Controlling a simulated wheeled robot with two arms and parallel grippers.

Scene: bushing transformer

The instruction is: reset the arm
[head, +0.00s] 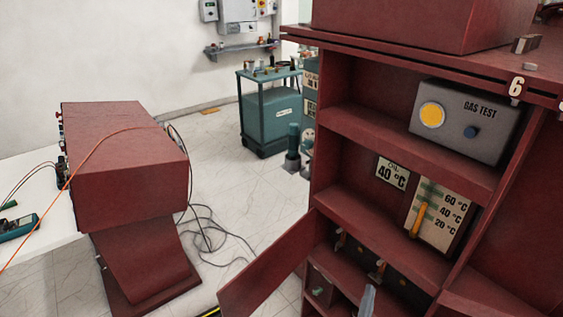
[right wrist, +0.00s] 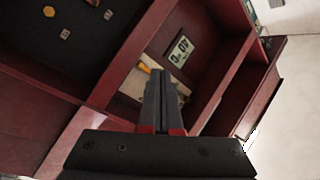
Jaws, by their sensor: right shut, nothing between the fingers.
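My right gripper (right wrist: 162,90) shows in the right wrist view with its two dark fingers together and nothing between them. In the head view only a grey tip of it (head: 368,300) shows at the bottom edge, in front of the lower shelf of the red cabinet (head: 355,125). In the right wrist view the fingers point toward the cabinet's shelf with the oil label (right wrist: 181,50). I cannot tell how far they are from it. My left gripper is in neither view.
The cabinet holds a grey gas test box (head: 462,130) and a temperature panel (head: 452,218). Its small red door (head: 265,272) stands open to the left. A red console (head: 125,150) stands at the left, with cables (head: 210,230) on the floor. A teal cart (head: 270,115) stands behind.

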